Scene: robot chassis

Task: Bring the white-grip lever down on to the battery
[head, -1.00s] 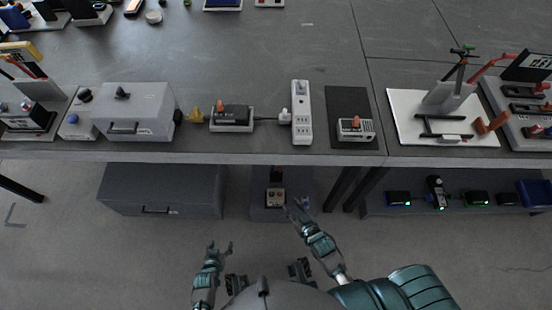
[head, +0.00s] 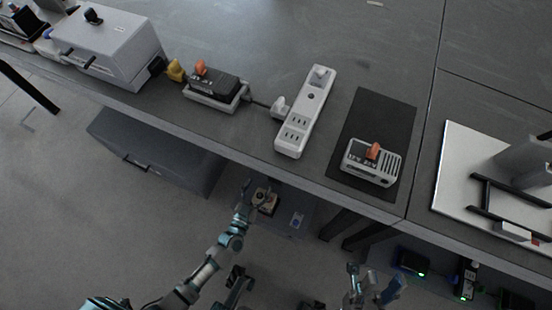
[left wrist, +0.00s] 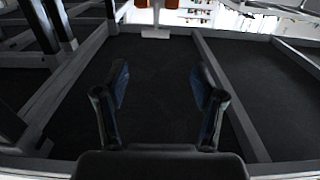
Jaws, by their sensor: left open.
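I cannot make out a white-grip lever or its battery for certain in either view. A white board (head: 455,190) at the right edge carries a grey block (head: 527,165), black bars (head: 508,197) and a small white and red part (head: 513,231); its right side is cut off. My left gripper (head: 246,192) is low in front of the bench, far from that board; in the left wrist view it (left wrist: 159,72) is open and empty. My right gripper (head: 374,280) is at the bottom of the head view with its fingers spread and nothing seen between them.
On the bench stand a grey case (head: 110,45), an orange-switched box (head: 213,85), a white power strip (head: 305,112) and a charger-like unit (head: 372,162) on a dark mat (head: 375,112). A small box (head: 265,198) and lit devices (head: 412,262) sit below the bench.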

